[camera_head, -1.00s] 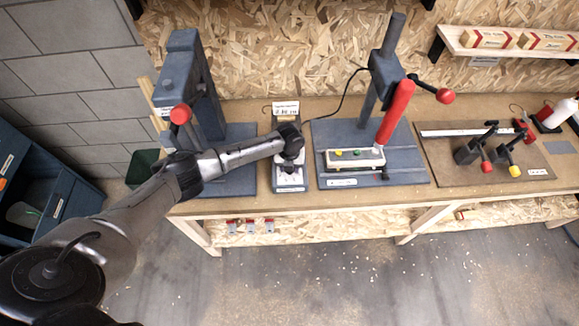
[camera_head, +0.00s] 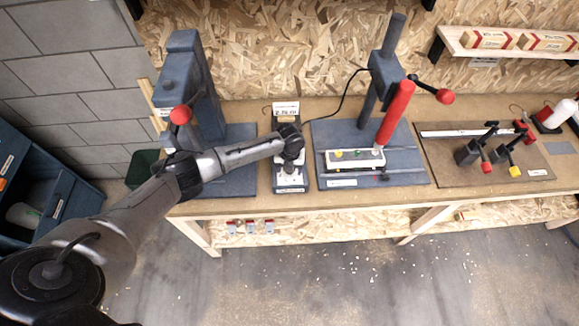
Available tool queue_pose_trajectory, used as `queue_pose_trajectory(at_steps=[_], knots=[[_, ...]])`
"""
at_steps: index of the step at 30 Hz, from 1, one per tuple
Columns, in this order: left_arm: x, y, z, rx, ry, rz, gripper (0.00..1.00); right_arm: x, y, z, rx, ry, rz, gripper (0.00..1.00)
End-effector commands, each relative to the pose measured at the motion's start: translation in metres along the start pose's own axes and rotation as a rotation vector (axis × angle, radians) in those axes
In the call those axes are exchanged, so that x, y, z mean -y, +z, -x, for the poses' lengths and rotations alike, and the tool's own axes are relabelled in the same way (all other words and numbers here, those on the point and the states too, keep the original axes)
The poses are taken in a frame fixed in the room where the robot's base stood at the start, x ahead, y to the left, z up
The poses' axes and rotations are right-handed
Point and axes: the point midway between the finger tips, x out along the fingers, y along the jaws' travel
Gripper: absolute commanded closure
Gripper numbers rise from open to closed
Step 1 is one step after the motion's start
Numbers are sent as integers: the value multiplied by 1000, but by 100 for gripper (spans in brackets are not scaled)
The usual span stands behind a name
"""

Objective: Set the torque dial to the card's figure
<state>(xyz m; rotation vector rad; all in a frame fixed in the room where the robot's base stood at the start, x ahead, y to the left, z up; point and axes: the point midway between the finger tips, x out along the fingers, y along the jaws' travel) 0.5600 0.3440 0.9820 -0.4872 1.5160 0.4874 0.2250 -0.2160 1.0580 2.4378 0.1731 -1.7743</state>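The torque station is a narrow grey panel (camera_head: 290,188) with a pale face, lying on the bench between two presses. A white card (camera_head: 286,108) with a red heading and a dark figure, too small to read surely, stands at its back edge. My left arm reaches in from the left, and its gripper (camera_head: 289,168) points down over the panel. The wrist hides the dial and most of the fingers, so I cannot tell whether they are open or touching the dial. My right gripper is not in view.
A grey press with a red ball handle (camera_head: 180,115) stands left of the panel. Another press with a red lever (camera_head: 396,112) stands right, with a button box (camera_head: 354,158) on its base. A clamp board (camera_head: 480,160) lies further right.

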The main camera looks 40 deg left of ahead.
Motion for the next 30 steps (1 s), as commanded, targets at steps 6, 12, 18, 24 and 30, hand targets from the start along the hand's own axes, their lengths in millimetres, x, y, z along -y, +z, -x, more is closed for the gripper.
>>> queue_pose_trajectory(at_steps=[6, 12, 18, 24, 30], knots=[[0, 1, 26, 3, -2, 0, 35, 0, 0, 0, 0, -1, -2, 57], [0, 1, 66, 4, -3, -1, 35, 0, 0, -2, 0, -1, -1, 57], [0, 1, 102, 4, -2, -1, 35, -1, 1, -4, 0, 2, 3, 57], [0, 1, 126, 2, -1, 0, 35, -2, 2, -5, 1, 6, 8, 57], [0, 0, 136, 1, -1, 0, 35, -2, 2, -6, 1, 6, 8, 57]])
